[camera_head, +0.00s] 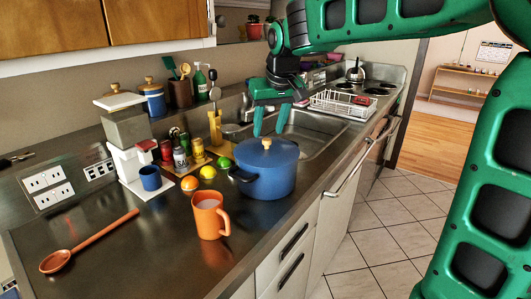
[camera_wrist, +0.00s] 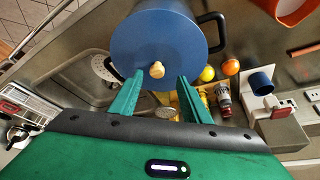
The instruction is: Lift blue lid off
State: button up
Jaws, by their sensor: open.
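A blue pot (camera_head: 268,185) stands on the dark counter, covered by a blue lid (camera_head: 259,153) with a round wooden knob (camera_head: 267,143). The lid (camera_wrist: 158,40) and its knob (camera_wrist: 157,69) also show in the wrist view. My green gripper (camera_head: 268,133) is open above the lid, with its fingers pointing down near the knob. In the wrist view, my gripper (camera_wrist: 157,83) has its two fingers apart, with the knob between and a little beyond their tips. Nothing is held. Contact between the fingertips and the lid cannot be told.
An orange mug (camera_head: 209,216) stands in front of the pot at left. A lemon (camera_head: 208,172), a lime, an orange and several spice jars are left of it. The sink (camera_head: 315,135) and a dish rack (camera_head: 343,104) lie behind. A wooden spoon (camera_head: 90,240) lies at front left.

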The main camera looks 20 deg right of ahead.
aim_at(267, 139)
jog(key=shift+d+x, duration=0.15)
jog(key=shift+x, duration=1.15)
jog(key=shift+d+x, duration=0.15)
jog(key=shift+x, duration=1.15)
jog(key=shift+w+r, duration=0.1)
jog(key=shift+w, duration=0.15)
grip_shut()
